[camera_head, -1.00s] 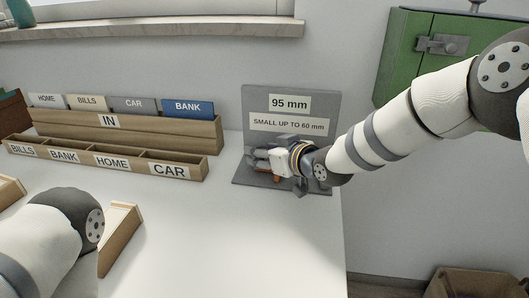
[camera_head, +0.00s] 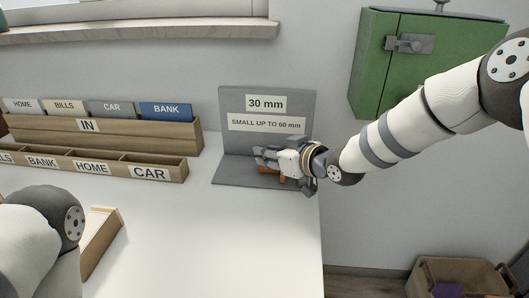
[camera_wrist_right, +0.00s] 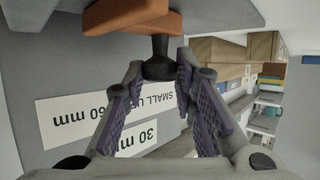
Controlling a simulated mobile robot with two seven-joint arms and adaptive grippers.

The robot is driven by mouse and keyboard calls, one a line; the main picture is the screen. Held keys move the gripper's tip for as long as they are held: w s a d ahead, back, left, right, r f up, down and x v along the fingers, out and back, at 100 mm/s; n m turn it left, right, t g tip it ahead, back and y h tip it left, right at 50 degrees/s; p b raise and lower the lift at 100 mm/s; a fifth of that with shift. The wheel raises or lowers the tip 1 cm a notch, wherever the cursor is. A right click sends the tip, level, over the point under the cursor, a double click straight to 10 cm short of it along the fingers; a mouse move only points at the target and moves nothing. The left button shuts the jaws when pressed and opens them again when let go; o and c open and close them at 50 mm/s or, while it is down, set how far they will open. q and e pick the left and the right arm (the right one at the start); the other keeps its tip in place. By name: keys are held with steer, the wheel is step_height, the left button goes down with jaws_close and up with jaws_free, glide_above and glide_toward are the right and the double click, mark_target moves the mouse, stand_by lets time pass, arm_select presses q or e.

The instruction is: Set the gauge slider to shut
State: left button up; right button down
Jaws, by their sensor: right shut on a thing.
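The gauge is a grey stand whose upright panel (camera_head: 228,135) carries a "30 mm" label (camera_head: 265,103) and a "SMALL UP TO 60 mm" label (camera_head: 266,122). It stands on the desk near its right end. My right gripper (camera_head: 264,158) is in front of the panel, low over the stand's base. In the right wrist view, my gripper's fingers (camera_wrist_right: 160,72) are shut on the black knob (camera_wrist_right: 160,58) of the orange slider (camera_wrist_right: 128,15). In the head view the gripper covers most of the slider. My left gripper is out of view; only my left arm shows.
Wooden file racks (camera_head: 180,142) with labelled dividers stand left of the gauge. A green metal cabinet (camera_head: 430,70) hangs on the wall at right. The white desk (camera_head: 210,240) is clear in front of the gauge. A brown box (camera_head: 462,268) stands lower right.

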steer(key=shift+d+f, duration=0.1)
steer(key=shift+d, duration=0.05)
steer(key=c, duration=1.3)
jaws_free()
steer(key=shift+d, duration=0.1)
steer(key=v, duration=1.2)
